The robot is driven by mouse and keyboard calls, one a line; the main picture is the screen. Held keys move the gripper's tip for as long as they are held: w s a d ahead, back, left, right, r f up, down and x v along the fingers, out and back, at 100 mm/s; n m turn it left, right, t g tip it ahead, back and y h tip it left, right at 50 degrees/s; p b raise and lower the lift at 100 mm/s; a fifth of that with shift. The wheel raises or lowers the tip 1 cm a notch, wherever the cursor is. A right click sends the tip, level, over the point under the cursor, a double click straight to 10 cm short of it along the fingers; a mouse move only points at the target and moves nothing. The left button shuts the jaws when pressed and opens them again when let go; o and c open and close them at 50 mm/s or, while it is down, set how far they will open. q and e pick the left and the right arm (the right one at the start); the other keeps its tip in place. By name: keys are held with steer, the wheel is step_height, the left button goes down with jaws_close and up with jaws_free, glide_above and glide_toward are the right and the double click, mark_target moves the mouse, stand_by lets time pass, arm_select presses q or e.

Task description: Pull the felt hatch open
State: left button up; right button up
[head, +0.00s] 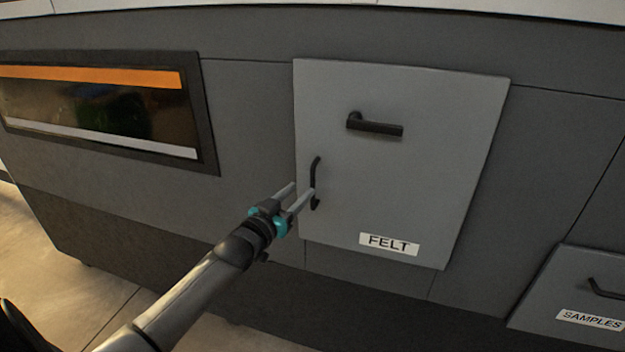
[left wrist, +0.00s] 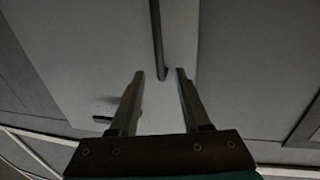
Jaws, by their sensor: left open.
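The felt hatch (head: 430,165) is a light grey panel with a FELT label (head: 389,243), and it looks closed flush in the dark machine front. A black vertical handle (head: 316,170) sits near its left edge, and a black lever handle (head: 375,126) sits higher up. My left gripper (head: 303,190) is open at the lower part of the vertical handle. In the left wrist view the vertical handle (left wrist: 158,40) lies between the lines of the two open fingers (left wrist: 166,72), its end near the fingertips. I cannot tell whether they touch it. My right gripper is not in view.
A dark window with an orange strip (head: 100,75) is at the left of the machine. A SAMPLES drawer (head: 575,290) with a black handle is at the lower right. Bare floor (head: 100,290) shows at the lower left.

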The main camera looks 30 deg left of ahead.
mark_target(311, 180)
arm_select(q)
steer(key=shift+w+a+b, duration=0.15)
steer(key=shift+w+b, duration=0.25)
steer(key=shift+w, duration=3.2)
jaws_close()
